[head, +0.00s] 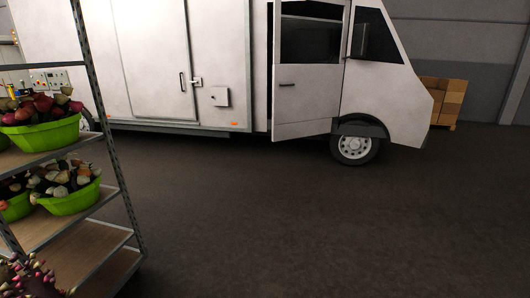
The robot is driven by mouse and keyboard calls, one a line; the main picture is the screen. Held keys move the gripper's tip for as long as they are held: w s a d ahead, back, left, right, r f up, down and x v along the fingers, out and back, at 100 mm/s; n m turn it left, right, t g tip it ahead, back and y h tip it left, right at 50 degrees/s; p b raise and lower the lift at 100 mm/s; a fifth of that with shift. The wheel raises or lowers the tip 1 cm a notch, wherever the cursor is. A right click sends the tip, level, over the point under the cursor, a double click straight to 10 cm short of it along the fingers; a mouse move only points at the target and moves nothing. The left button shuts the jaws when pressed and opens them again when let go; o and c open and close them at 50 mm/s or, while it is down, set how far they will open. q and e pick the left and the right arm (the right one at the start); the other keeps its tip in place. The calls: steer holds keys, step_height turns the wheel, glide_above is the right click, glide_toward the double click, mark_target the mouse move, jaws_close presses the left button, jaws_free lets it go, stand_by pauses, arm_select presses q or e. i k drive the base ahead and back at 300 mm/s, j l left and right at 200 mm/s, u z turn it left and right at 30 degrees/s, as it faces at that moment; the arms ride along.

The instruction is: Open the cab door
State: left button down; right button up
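The white truck (222,55) stands across the back of the view. Its cab door (302,103) is swung outward from the cab side, with a dark gap along its left edge. How wide it stands open is hard to tell from here. A small dark door handle (287,84) sits near the door's left edge, below the window (308,40). Neither of my grippers is in view.
A metal rack (112,150) with green tubs of tulips (43,134) stands close at the left. The grey floor (270,220) between me and the truck is clear. Cardboard boxes (453,102) stand on a pallet beyond the truck's front.

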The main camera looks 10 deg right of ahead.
mark_target(306, 97)
steer(key=i+l+z, duration=0.1)
steer(key=i+z, duration=0.35)
steer(key=i, duration=2.1)
steer(key=i+l, duration=0.1)
steer(key=i, duration=2.9)
steer(key=j+u, duration=0.05)
steer(key=j, duration=0.05)
